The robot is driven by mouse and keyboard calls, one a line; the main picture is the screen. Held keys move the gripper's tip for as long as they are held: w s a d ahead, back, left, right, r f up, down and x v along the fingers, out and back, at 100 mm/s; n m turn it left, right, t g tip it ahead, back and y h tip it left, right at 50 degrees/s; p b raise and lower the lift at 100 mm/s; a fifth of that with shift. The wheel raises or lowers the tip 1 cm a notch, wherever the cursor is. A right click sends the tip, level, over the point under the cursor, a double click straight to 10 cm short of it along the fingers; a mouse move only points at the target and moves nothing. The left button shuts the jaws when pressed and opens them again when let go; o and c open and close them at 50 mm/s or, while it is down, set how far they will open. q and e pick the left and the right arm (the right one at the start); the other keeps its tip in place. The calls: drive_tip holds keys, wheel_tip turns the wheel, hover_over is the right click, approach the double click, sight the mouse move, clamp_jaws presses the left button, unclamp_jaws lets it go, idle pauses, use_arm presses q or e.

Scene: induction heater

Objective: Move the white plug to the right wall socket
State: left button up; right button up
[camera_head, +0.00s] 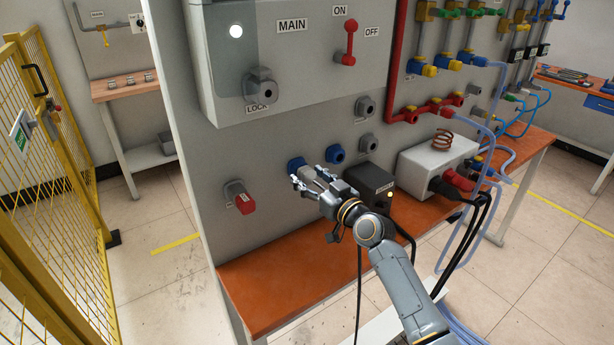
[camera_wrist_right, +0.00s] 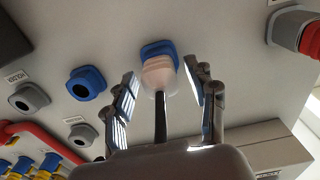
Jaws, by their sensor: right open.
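The white plug (camera_wrist_right: 158,75) sits in a blue wall socket (camera_wrist_right: 155,47) in the right wrist view, with its dark cable running back toward my palm. My right gripper (camera_wrist_right: 162,92) is open, with one finger on each side of the plug and gaps visible. In the head view, my right gripper (camera_head: 302,181) is at the left blue socket (camera_head: 294,162) and largely hides the plug. The right blue socket (camera_head: 336,154) is empty; it also shows in the right wrist view (camera_wrist_right: 86,84). My left gripper is not in view.
A red plug (camera_head: 245,203) sits in a grey socket at the left. A black box (camera_head: 371,179) and a white box with a copper coil (camera_head: 437,160) stand on the orange bench (camera_head: 270,290), close to my right arm. The bench's front left is clear.

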sight(314, 182)
idle(0.3)
clamp_jaws()
drive_tip(key=shift+s+d+f, duration=0.1)
drive_tip(key=shift+p+v, duration=0.3)
drive_tip(key=shift+v, duration=0.5)
drive_tip(key=shift+s+d, duration=0.25)
drive_tip(key=shift+s, duration=0.05)
drive_tip(key=shift+p+v, duration=0.8)
drive_tip(key=shift+v, duration=0.85)
